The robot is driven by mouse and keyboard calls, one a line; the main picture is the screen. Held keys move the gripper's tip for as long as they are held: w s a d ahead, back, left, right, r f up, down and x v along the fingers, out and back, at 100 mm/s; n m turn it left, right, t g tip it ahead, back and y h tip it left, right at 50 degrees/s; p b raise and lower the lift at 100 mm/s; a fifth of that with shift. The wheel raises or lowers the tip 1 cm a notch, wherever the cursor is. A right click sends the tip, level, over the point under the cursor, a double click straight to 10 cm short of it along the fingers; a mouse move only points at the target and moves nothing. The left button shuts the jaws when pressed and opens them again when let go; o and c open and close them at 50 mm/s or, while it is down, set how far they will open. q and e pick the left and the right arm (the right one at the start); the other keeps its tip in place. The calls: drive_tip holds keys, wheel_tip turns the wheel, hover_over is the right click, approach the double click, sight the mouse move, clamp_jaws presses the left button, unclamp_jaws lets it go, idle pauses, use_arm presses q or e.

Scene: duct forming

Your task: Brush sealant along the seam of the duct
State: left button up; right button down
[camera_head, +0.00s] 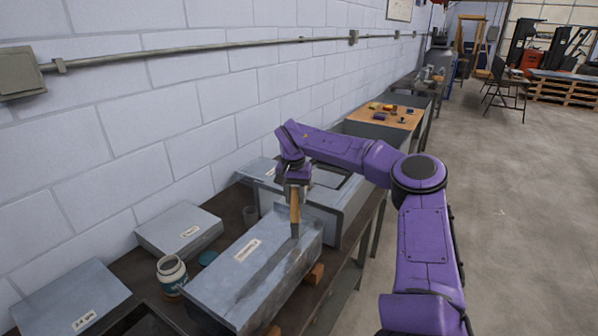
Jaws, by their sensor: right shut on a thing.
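The duct (234,279) is a long grey metal box lying on the dark workbench, with a paper label on its top face. A darker streak runs along its top. My right gripper (295,182) is shut on the wooden handle of a brush (295,210). The brush points down, and its tip is at the far part of the duct's top; whether it touches is hard to tell. An open sealant jar (172,274) stands left of the duct, with a teal lid (208,258) beside it. My left gripper is not in view.
Wooden blocks (315,273) show at the duct's right side. Flat labelled metal boxes (178,228) lie along the wall, and another (72,303) is at the near left.

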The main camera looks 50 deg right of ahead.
drive_tip(key=shift+a, duration=0.4)
drive_tip(key=shift+s+f, duration=0.1)
drive_tip(key=shift+a, duration=1.35)
drive_tip(key=shift+s+a, duration=0.2)
drive_tip(key=shift+a, duration=1.25)
drive_tip(key=shift+a, duration=1.5)
